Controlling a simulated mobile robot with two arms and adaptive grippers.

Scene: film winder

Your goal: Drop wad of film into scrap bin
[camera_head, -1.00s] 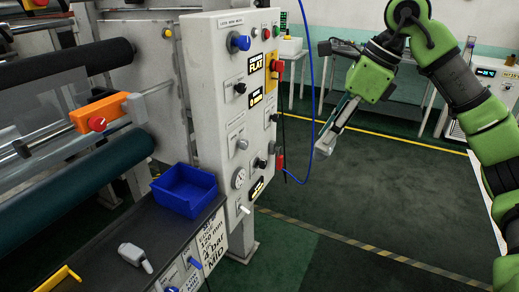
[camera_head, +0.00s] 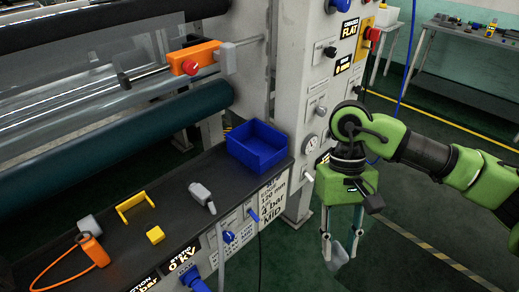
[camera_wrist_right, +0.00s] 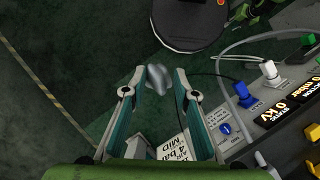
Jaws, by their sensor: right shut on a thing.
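My right gripper (camera_head: 341,250) points down in front of the machine's control column, right of the ledge. It is shut on a small grey, crumpled wad of film (camera_head: 338,258). In the right wrist view the wad (camera_wrist_right: 157,79) sits between the fingertips of the gripper (camera_wrist_right: 159,82). An empty-looking blue open bin (camera_head: 258,147) stands at the right end of the black ledge, to the left of the gripper and apart from it. No label shows whether it is the scrap bin. My left gripper is not in view.
The black ledge (camera_head: 110,210) also holds a grey handheld tool (camera_head: 202,196), a yellow handle (camera_head: 135,204), a yellow block (camera_head: 155,235) and an orange tool (camera_head: 92,248). Knobs stick out of the ledge's front panel. Green floor lies open right of the gripper.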

